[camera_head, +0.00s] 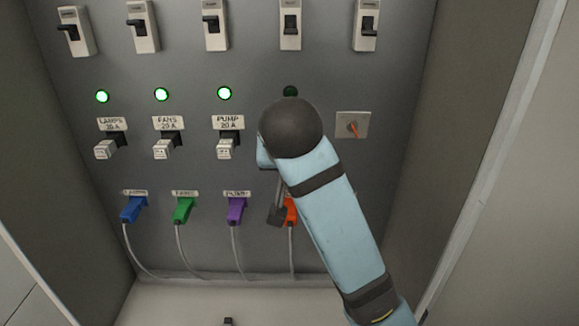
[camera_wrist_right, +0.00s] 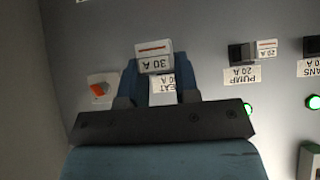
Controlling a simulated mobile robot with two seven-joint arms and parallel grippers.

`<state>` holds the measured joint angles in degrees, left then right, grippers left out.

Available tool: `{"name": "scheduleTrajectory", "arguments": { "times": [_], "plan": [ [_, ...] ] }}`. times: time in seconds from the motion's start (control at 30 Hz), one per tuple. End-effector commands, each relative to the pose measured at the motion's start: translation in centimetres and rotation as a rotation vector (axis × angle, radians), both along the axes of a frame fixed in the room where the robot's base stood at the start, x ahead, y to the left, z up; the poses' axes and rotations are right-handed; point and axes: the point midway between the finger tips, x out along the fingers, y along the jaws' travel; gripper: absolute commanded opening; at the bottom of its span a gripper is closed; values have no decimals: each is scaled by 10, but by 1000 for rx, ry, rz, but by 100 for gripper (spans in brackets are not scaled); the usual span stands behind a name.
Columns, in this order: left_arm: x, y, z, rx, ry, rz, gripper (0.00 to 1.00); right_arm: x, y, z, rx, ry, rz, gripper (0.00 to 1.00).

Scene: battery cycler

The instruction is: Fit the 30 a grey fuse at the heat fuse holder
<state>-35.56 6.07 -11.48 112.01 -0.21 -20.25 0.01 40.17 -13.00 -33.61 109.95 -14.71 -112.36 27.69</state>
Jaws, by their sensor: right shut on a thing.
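The grey 30 A fuse (camera_wrist_right: 154,58) is between the fingers of my right gripper (camera_wrist_right: 157,75) in the right wrist view, its "30 A" marking upside down. The gripper is shut on it. The heat label (camera_wrist_right: 163,88) shows upside down between the fingers, partly covered. The fuse is in front of the panel at the heat position. The heat fuse holder is hidden, so I cannot tell whether the fuse is seated in it. In the head view my right arm covers the heat position and hides the fuse. My left gripper is not in view.
Fitted fuses for lamps (camera_head: 105,149), fans (camera_head: 163,149) and pump (camera_head: 225,149) stand left of my arm, under lit green lamps. The fourth lamp (camera_head: 290,91) is dark. A red rotary switch (camera_head: 352,125) is to the right. Coloured plugs with cables, including the purple one (camera_head: 236,210), are below.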

Motion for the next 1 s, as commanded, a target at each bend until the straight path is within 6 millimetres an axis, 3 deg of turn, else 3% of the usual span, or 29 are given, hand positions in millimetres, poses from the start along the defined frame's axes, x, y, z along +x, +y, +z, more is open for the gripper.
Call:
{"name": "scheduleTrajectory", "arguments": {
  "times": [0.4, 1.0],
  "plan": [
    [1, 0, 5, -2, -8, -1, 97, 37, 0, 0, -1, 1, 1, 2],
    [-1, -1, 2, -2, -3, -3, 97, 44, 0, 0, 1, 1, 1, 2]
  ]
}}
